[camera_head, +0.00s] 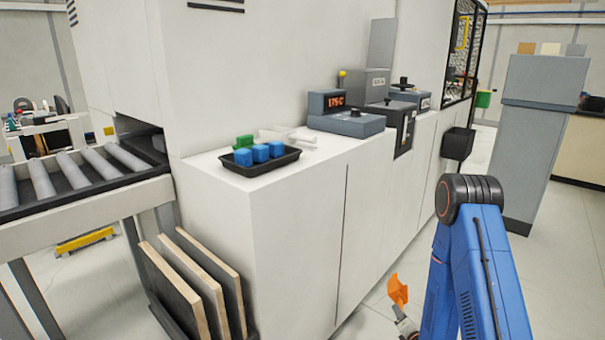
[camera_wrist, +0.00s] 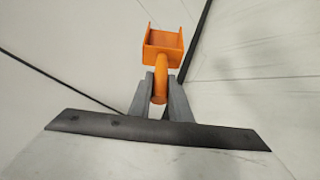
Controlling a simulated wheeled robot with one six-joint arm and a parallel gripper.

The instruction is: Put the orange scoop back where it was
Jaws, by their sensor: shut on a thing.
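The orange scoop (camera_head: 398,289) is at the lower middle right of the head view, low in front of the white cabinet. In the wrist view the scoop (camera_wrist: 163,48) has its open square bowl pointing away from my gripper. My gripper (camera_wrist: 160,90) is shut on the scoop's round handle, with one grey finger on each side. In the head view my gripper (camera_head: 404,322) shows only partly at the bottom edge, below the scoop. The scoop appears held clear of the floor.
A black tray (camera_head: 289,160) with blue and green blocks stands on the white cabinet (camera_head: 295,240). Grey machine units (camera_head: 346,123) sit farther back on its top. A black bin (camera_head: 458,143) hangs on its side. Boards (camera_head: 190,290) lean at its left end. A roller conveyor (camera_head: 80,210) is at left.

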